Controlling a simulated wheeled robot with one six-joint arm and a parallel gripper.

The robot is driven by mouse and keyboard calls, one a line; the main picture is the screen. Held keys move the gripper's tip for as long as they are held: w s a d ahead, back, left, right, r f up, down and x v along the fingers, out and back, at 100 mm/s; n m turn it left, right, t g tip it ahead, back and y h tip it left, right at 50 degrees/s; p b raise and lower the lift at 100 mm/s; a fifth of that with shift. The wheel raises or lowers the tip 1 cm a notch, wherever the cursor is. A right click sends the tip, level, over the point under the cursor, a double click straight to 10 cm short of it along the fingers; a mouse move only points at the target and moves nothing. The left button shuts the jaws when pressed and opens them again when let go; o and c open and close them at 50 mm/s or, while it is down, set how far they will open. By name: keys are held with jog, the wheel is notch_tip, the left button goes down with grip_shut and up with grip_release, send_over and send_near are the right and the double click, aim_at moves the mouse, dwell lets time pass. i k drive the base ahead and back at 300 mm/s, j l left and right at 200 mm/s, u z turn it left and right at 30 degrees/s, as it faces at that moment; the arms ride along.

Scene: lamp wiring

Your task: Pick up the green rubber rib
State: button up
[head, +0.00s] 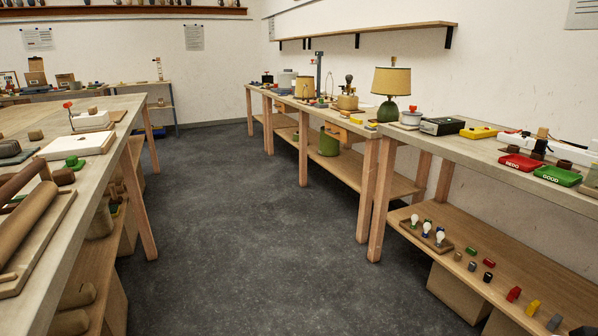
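I cannot pick out the green rubber rib for certain. A small green piece (73,162) sits by the near edge of the left table (122,104), next to a white slab (88,145); its shape is too small to tell. A sliver of another green thing (17,200) shows at the far left, mostly hidden behind brown rounded things. A small green block (471,251) lies on the lower shelf at the right. My gripper is not in view.
A dark floor aisle (240,220) runs clear between the left table and the right benches. A rolling pin (22,222) lies on a board at the near left. On the right bench stand a green lamp (388,110), a red tray (520,162) and a green tray (557,175).

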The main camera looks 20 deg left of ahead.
aim_at(72, 162)
jog(key=i+j+u, duration=0.1)
jog(key=i+u, duration=0.2)
jog(key=u, duration=0.15)
jog(key=i+u, duration=0.3)
jog(key=u, duration=0.2)
jog(key=i+l+u, duration=0.1)
jog(key=i+u, duration=0.2)
jog(key=u, duration=0.15)
jog(key=i+l+u, duration=0.2)
jog(key=u, duration=0.3)
jog(key=i, duration=0.1)
